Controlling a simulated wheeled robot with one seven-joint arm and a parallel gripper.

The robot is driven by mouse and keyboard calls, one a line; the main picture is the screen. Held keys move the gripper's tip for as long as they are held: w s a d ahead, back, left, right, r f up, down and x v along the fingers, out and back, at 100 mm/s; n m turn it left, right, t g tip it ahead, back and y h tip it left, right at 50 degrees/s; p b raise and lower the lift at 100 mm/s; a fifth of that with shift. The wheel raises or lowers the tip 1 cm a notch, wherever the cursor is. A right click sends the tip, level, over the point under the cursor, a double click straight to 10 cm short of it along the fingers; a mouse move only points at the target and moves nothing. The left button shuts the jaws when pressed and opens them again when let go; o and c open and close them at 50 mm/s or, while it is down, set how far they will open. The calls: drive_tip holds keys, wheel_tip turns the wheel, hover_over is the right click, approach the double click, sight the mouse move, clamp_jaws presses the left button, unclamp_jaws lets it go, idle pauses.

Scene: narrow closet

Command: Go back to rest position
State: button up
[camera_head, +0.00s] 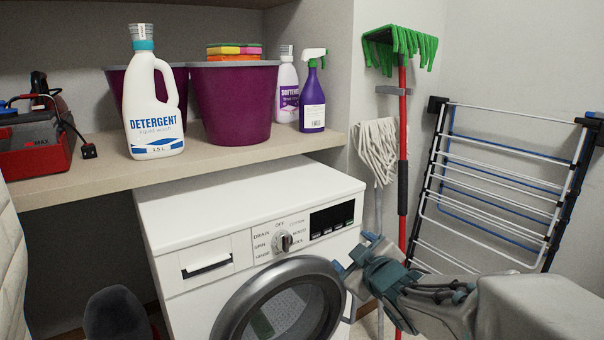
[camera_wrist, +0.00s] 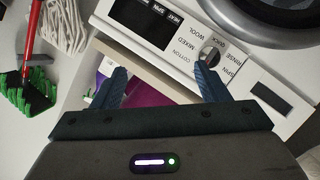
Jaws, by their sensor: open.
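My gripper (camera_head: 345,280) is open and empty in front of the right side of the washing machine (camera_head: 250,195), beside its round door (camera_head: 285,308). In the wrist view my gripper's two blue fingers (camera_wrist: 160,85) are spread apart with nothing between them. The washer's control panel, with its dial (camera_wrist: 209,52) and dark display, lies beyond the fingertips there. I cannot tell whether a finger touches the machine. My arm reaches in from the lower right of the head view.
A shelf (camera_head: 215,158) above the washer holds a detergent bottle (camera_head: 153,100), purple buckets (camera_head: 235,100), a spray bottle (camera_head: 313,100) and a red toolbox (camera_head: 38,145). A green-headed broom (camera_head: 400,45), a mop (camera_head: 377,150) and a folded drying rack (camera_head: 500,180) stand at right, close behind my arm.

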drive_tip(key=s+d+r+m+g+h+p, duration=0.6)
drive_tip(key=s+r+p, duration=0.4)
drive_tip(key=p, duration=0.5)
drive_tip(key=s+a+r+m+g+y+p, duration=0.2)
drive_tip(key=s+r+m+g+p, duration=0.2)
drive_tip(key=s+r+p, duration=0.5)
drive_tip(key=s+g+p, duration=0.1)
drive_tip(key=s+p, duration=0.1)
drive_tip(key=s, duration=0.1)
drive_tip(key=shift+s+m+g+p, duration=0.25)
drive_tip(key=shift+m+g+p, duration=0.15)
drive_tip(key=shift+r, duration=0.1)
